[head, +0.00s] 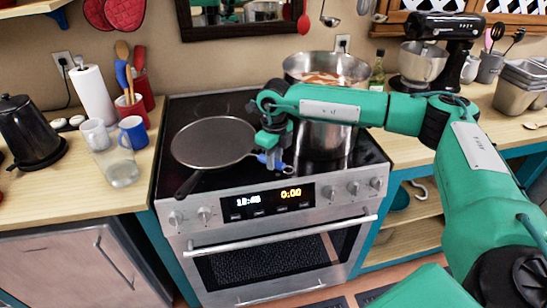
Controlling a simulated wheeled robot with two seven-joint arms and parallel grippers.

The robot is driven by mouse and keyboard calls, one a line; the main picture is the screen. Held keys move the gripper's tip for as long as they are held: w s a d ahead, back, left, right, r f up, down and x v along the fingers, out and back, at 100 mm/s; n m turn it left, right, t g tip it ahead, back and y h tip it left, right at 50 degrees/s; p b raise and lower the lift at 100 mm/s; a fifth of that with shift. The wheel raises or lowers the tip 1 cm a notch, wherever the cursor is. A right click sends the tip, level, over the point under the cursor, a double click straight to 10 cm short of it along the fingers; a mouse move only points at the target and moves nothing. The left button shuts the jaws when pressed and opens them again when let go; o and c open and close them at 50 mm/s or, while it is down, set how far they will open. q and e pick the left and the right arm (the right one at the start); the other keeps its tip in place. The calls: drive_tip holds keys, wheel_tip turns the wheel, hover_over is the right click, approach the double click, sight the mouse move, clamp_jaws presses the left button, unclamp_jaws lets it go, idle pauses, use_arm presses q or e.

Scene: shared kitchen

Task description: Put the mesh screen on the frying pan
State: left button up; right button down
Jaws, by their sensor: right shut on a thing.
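The mesh screen (213,142) is a round grey-brown disc with a thin pale rim. It lies over the frying pan on the left front of the stove, or just above it; I cannot tell whether they touch. The frying pan shows mainly by its black handle (189,184), which points toward the front left; its bowl is hidden under the disc. My right gripper (273,160) is at the right edge of the disc, shut on the mesh screen's handle, which is mostly hidden by the fingers. My left gripper is not in view.
A large steel pot (327,75) stands on the stove behind my right forearm. A clear glass (121,168), white and blue mugs and a black kettle (28,132) stand on the left counter. A stand mixer (440,55) is on the right counter. The oven door is closed.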

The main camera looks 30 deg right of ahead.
drive_tip(key=shift+f, duration=0.3)
idle(0.5)
drive_tip(key=c, duration=1.1)
unclamp_jaws()
drive_tip(key=shift+b, duration=0.3)
